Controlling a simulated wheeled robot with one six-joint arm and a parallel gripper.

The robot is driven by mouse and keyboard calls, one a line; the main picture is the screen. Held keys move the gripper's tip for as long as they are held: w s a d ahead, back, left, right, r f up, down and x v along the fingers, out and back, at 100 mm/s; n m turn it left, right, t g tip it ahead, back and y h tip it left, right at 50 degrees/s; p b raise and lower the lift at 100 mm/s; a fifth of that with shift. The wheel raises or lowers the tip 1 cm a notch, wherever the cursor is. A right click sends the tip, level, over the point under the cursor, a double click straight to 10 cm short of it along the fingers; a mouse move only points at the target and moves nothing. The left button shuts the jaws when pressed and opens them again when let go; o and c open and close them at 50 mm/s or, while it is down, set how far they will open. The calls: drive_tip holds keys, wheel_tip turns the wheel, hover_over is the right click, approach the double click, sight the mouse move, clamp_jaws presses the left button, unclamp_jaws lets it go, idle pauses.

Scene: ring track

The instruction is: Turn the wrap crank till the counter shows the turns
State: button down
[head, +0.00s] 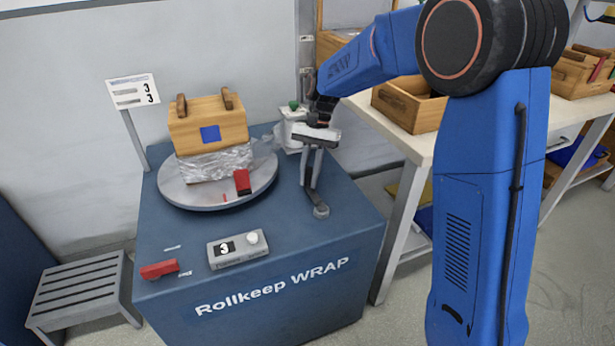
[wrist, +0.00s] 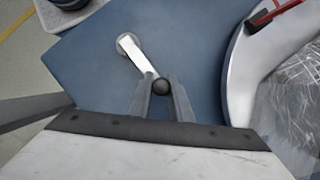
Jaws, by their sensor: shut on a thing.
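The crank (head: 320,210) stands on the right of the blue Rollkeep WRAP cabinet (head: 290,312). In the wrist view its pale arm (wrist: 140,60) runs from a round hub to a dark knob (wrist: 161,86). My gripper (head: 311,182) is shut on the knob; its fingers (wrist: 161,95) sit on either side of it. The counter box (head: 238,252) at the cabinet's front shows 3 and has a white button.
A red block (head: 242,182) is at the turntable's front edge. Another red piece (head: 159,269) lies at the cabinet's front left. A film roll post (head: 292,130) stands behind my gripper. A bench (head: 425,150) with wooden crates is on the right; a grey step (head: 78,290) is left.

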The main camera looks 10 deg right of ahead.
drive_tip(key=shift+s, duration=0.1)
drive_tip(key=c, duration=1.6)
unclamp_jaws()
drive_tip(key=v, duration=1.7)
drive_tip(key=shift+r, duration=0.1)
